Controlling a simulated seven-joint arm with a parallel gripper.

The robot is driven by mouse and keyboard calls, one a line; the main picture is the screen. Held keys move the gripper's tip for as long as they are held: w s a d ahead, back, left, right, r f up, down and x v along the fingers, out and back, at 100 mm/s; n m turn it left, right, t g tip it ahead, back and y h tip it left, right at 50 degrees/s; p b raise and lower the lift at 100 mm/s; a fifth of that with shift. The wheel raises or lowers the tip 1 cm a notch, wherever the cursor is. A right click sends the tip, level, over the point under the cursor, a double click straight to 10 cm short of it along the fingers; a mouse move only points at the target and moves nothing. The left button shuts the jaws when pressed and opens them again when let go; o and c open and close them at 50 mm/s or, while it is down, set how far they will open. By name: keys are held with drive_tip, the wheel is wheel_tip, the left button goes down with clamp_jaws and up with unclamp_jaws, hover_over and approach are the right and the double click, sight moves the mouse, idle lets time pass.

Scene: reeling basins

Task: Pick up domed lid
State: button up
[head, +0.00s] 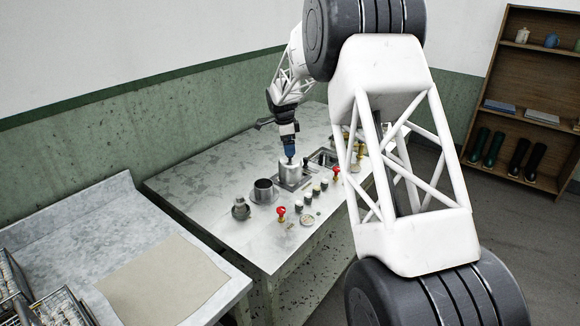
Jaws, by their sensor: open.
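My gripper (290,160) points down at the back of the metal table, just above a silver cylindrical pot (290,173). A domed lid seems to sit on top of this pot, but the fingers cover its top and it is too small to make out clearly. I cannot tell whether the fingers touch it or are around it. My gripper is open.
An open pot (264,191) stands left of the silver pot, and a small grey vessel (240,208) is further left. Red-topped items (281,213) and several small jars stand in front. The table's left part (195,190) is clear.

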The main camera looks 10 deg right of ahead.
sight(290, 166)
drive_tip(key=shift+d+f, duration=0.2)
drive_tip(key=shift+f, duration=1.1)
drive_tip(key=shift+d+f, duration=0.15)
drive_tip(key=shift+f, duration=1.1)
drive_tip(key=shift+s+f, duration=0.1)
drive_tip(key=shift+f, duration=0.1)
drive_tip(key=c, duration=1.8)
